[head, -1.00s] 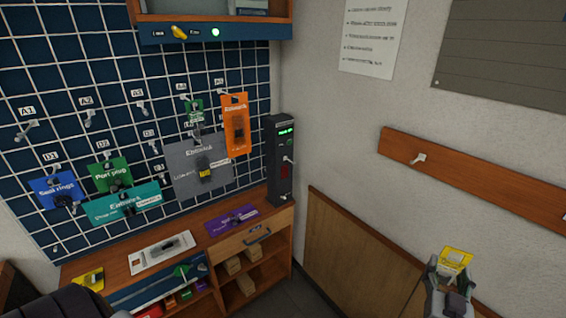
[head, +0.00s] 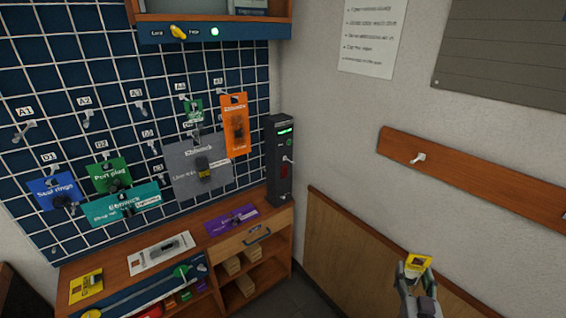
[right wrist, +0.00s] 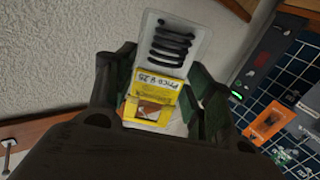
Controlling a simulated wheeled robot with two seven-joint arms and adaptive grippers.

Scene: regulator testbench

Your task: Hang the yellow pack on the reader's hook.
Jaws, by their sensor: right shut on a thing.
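My right gripper (head: 416,270) is at the lower right of the head view, in front of the wooden wall panel. It is shut on a yellow pack (head: 419,263). In the right wrist view the yellow pack (right wrist: 151,98) sits between the fingers, with a clear upper part holding dark coiled pieces. The reader (head: 279,165) is a tall black box with a green display at the right end of the counter. Its hook (head: 288,160) sticks out from its front and looks empty. The pack is well apart from the reader, to its lower right. My left gripper is not in view.
A pegboard (head: 60,110) with several hanging packs is left of the reader. Another yellow pack (head: 86,287), a white card (head: 160,253) and a purple pack (head: 232,220) lie on the counter. A wooden rail (head: 470,175) with hooks is on the right wall.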

